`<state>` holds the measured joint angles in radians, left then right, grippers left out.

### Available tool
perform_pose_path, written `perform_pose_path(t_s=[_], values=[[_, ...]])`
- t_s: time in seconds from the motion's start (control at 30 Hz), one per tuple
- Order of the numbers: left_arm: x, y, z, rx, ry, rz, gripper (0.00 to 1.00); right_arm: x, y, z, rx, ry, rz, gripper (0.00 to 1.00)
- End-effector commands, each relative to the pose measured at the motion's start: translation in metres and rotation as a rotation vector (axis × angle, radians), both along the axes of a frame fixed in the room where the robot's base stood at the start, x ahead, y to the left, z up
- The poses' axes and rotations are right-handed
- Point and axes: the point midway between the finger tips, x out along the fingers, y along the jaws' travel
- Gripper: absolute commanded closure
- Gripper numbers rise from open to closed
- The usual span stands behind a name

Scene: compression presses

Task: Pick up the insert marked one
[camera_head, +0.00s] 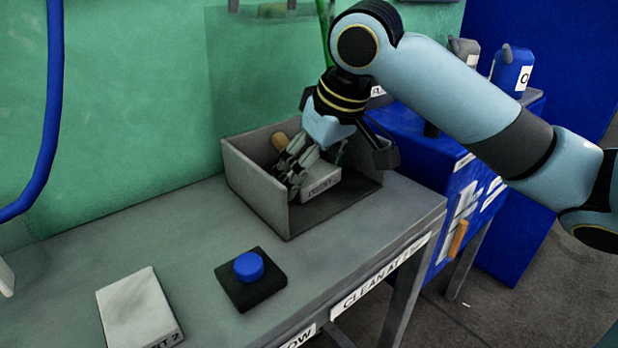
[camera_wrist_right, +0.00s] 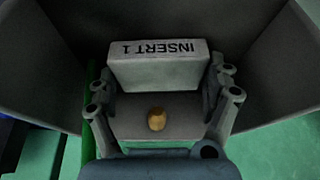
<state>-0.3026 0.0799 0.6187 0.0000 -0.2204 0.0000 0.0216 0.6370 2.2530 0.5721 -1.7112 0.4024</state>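The insert marked one (camera_wrist_right: 158,66) is a light grey block with upside-down "INSERT 1" lettering in the right wrist view. In the head view it (camera_head: 321,184) lies in an open grey bin (camera_head: 258,187) at the table's far end, partly hidden by my right gripper (camera_head: 299,172). In the wrist view my right gripper (camera_wrist_right: 162,84) has its fingers spread wide, one beside each end of the insert. I cannot tell whether the fingers touch it. My left gripper is not in view.
A tan rounded piece (camera_wrist_right: 157,119) shows between the fingers. A second pale block (camera_head: 140,308) and a blue button on a black base (camera_head: 250,290) are on the table (camera_head: 205,225). The bin's walls stand close around my right gripper. A blue cabinet (camera_head: 420,150) stands right.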

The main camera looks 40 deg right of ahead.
Motion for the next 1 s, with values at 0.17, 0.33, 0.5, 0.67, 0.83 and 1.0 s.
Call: perform_pose_path(t_s=[0.17, 0.33, 0.5, 0.67, 0.83, 1.0], values=[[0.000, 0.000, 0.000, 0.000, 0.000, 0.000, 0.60, 0.000, 0.000, 0.000, -0.001, 0.001, 0.000, 0.46], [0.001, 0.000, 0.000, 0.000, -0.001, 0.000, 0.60, 0.000, 0.000, 0.000, 0.000, -0.001, 0.000, 0.65], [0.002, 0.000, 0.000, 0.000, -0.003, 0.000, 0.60, 0.000, 0.000, 0.000, 0.000, -0.001, 0.000, 0.65], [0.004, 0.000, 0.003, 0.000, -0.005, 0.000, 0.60, 0.000, 0.000, 0.006, 0.000, -0.002, 0.000, 0.65], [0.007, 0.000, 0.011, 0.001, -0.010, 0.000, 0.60, 0.001, -0.001, 0.026, -0.002, -0.004, 0.000, 0.65], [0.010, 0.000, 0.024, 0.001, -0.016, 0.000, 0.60, -0.010, -0.005, 0.050, -0.011, -0.001, 0.001, 0.65]])
